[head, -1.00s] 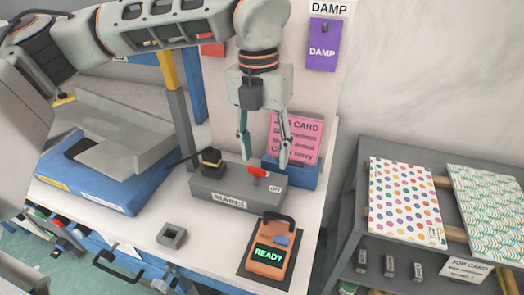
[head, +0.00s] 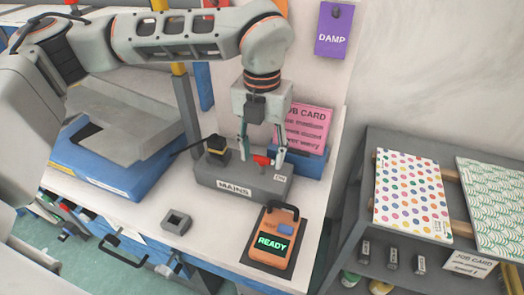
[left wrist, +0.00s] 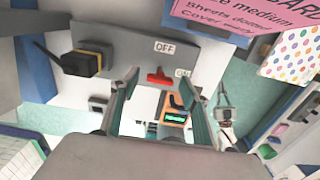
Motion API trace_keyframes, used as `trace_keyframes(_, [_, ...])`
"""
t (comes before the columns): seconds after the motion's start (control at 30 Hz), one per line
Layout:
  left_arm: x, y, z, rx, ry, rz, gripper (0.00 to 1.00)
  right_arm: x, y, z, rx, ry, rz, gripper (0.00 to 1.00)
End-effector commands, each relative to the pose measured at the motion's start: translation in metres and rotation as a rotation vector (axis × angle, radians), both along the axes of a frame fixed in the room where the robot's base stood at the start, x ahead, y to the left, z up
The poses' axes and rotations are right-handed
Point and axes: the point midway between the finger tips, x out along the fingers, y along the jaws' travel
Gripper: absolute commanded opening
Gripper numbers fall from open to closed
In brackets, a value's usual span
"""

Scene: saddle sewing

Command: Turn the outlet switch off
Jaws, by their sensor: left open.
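The grey outlet box (head: 238,183) marked MAINS sits on the white bench. Its small red switch (head: 262,160) is on the top; it also shows in the left wrist view (left wrist: 159,78), below the OFF label and beside the partly hidden ON label. I cannot tell which way it is set. A black plug with a yellow band (head: 217,150) stands in the box's left end. My left gripper (head: 262,154) is open, pointing down, with its fingers on either side of the switch in the picture; contact cannot be told.
A pink job card (head: 303,127) in a blue holder (head: 300,160) stands close behind the box. An orange device reading READY (head: 271,243) lies in front. A small grey block (head: 177,222) and a blue-based machine (head: 110,172) are to the left. A grey rack (head: 365,185) stands right.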

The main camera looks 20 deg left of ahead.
Motion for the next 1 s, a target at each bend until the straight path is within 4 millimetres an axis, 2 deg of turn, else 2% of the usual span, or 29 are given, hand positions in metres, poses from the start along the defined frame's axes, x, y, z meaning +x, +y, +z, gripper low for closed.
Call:
trace_keyframes(0.1, [0.0,0.0001,0.0001,0.0,0.0,0.0,0.46,0.0009,-0.0001,0.001,-0.001,-0.002,0.0,0.0])
trace_keyframes(0.13, [-0.0001,0.0001,0.0002,0.0,0.0,0.0,0.41,0.0011,-0.0001,0.0012,-0.001,-0.002,0.0,0.0])
trace_keyframes(0.27, [0.0,0.0001,0.0002,0.0,0.001,0.0,0.07,0.0014,-0.0002,0.0013,0.0,-0.003,0.0,0.0])
trace_keyframes(0.67, [-0.0001,0.0001,0.0004,0.0,0.001,0.043,0.07,0.0016,-0.0002,0.001,0.0,-0.003,0.0,0.0])
trace_keyframes(1.0, [-0.0002,0.0001,0.0007,0.001,0.001,0.271,0.07,0.0012,-0.0003,-0.0003,-0.001,-0.002,0.0,0.0])
